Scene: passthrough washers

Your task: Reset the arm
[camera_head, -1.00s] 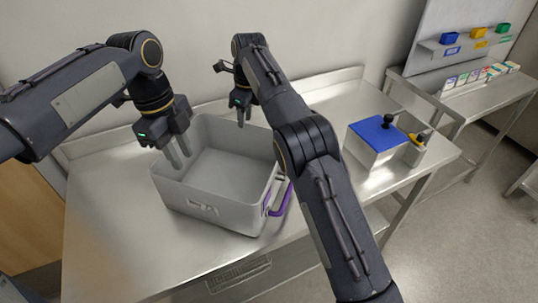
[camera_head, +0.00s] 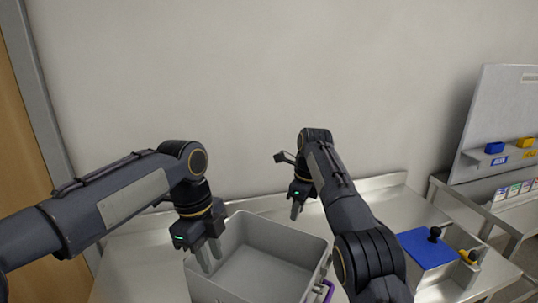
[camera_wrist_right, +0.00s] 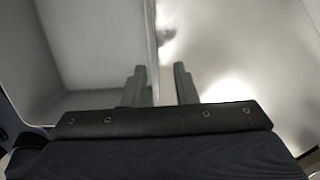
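My left gripper (camera_head: 209,257) hangs fingers down over the left side of a grey open bin (camera_head: 268,228). Its two fingers stand apart with nothing between them. My right gripper (camera_head: 296,210) points down at the bin's back rim, in the head view. In the right wrist view, its two fingers (camera_wrist_right: 160,85) are apart, with a bin wall edge running through the gap between them. I cannot tell whether the fingers reach below that rim. The bin looks empty where its inside shows, and its lower front is cut off by the picture edge.
The bin stands on a metal table (camera_head: 388,204) against a wall. A box with a blue top (camera_head: 425,250) and a black knob stands to the right. A purple handle (camera_head: 328,290) shows at the bin's right side. A shelf with small coloured bins (camera_head: 495,148) is far right.

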